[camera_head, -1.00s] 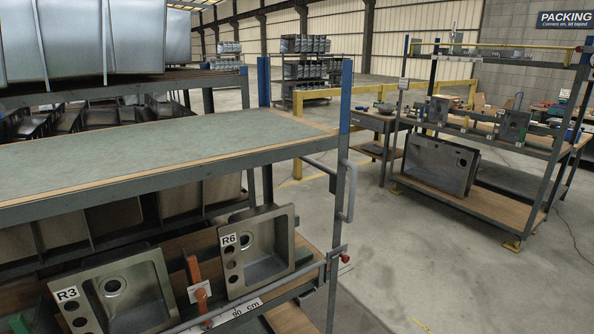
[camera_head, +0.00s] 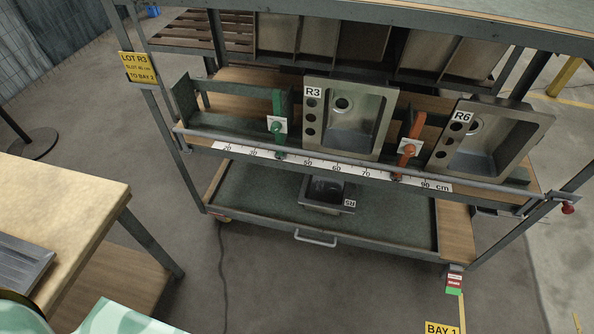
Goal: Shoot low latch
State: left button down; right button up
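A grey bar (camera_head: 330,168) runs along the front of the rack's middle shelf, above a centimetre scale. At its right end, by the rack's right post, a small red knob (camera_head: 568,208) sticks out on a short metal fitting. I cannot tell whether this fitting is the latch, or whether it is shot. A green lever (camera_head: 278,125) and an orange lever (camera_head: 410,138) stand upright at the shelf front. Sink R3 (camera_head: 313,140) leans between them, and sink R6 (camera_head: 441,158) leans right of the orange one. Neither of my grippers is in view.
A lower tray with a green mat (camera_head: 250,190) holds a small sink (camera_head: 326,193) and has a front handle (camera_head: 315,238). A wooden-topped table (camera_head: 80,200) stands at left. A yellow lot sign (camera_head: 138,67) hangs on the left post. Floor in front is clear.

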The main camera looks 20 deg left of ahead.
aim_at(567, 209)
jog(key=u, duration=0.1)
jog(key=z, duration=1.5)
jog(key=u, duration=1.5)
jog(key=l+z, duration=0.1)
jog(key=z, duration=1.4)
